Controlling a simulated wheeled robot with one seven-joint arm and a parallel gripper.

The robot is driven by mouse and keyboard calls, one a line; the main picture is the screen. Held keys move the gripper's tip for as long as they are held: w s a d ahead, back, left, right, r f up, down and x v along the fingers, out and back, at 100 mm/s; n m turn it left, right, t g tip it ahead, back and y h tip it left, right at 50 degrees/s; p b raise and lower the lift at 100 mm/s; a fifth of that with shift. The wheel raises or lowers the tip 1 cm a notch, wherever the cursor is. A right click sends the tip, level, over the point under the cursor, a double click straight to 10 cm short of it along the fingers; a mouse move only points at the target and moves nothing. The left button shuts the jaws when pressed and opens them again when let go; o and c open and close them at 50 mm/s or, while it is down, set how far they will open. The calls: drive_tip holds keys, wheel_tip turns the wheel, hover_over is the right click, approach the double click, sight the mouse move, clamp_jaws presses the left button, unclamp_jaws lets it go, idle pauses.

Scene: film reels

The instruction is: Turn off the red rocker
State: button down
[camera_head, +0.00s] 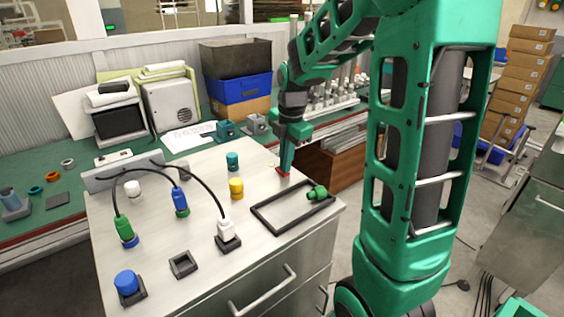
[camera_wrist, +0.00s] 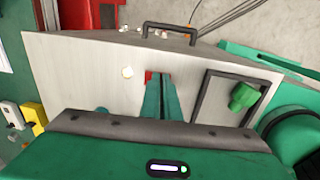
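The red rocker (camera_head: 283,171) is a small red piece on the light worktop, near the back right edge. My gripper (camera_head: 285,167) points down at it from above, with its fingertips at or just over the rocker. In the wrist view a bit of red, the rocker (camera_wrist: 149,76), shows beside the green fingertips (camera_wrist: 160,76). The fingers lie close together and look shut, with nothing seen held between them. The fingertips hide part of the rocker, so its tilt and any contact cannot be told.
A dark rectangular frame (camera_head: 262,217) with a green connector (camera_head: 318,192) lies right of the rocker. A yellow cylinder (camera_head: 236,188) and a teal one (camera_head: 232,161) stand to the left. Black cables with green, blue and white plugs arch over the worktop's left half.

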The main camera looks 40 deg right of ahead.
drive_tip(key=shift+a, duration=0.1)
wheel_tip(320, 180, up, 14)
drive_tip(key=s, duration=0.1)
drive_tip(key=shift+s, duration=0.3)
drive_tip(key=shift+f, duration=0.1)
drive_tip(key=shift+w+t, duration=0.25)
drive_tip(key=shift+t, duration=0.05)
idle(0.5)
drive_tip(key=f, duration=0.4)
drive_tip(key=w+f, duration=0.1)
drive_tip(key=f, duration=0.4)
drive_tip(key=w+f, duration=0.1)
drive_tip(key=f, duration=0.3)
drive_tip(key=shift+w+a+f, duration=0.1)
drive_tip(key=shift+w+f, duration=0.1)
drive_tip(key=shift+f, duration=0.1)
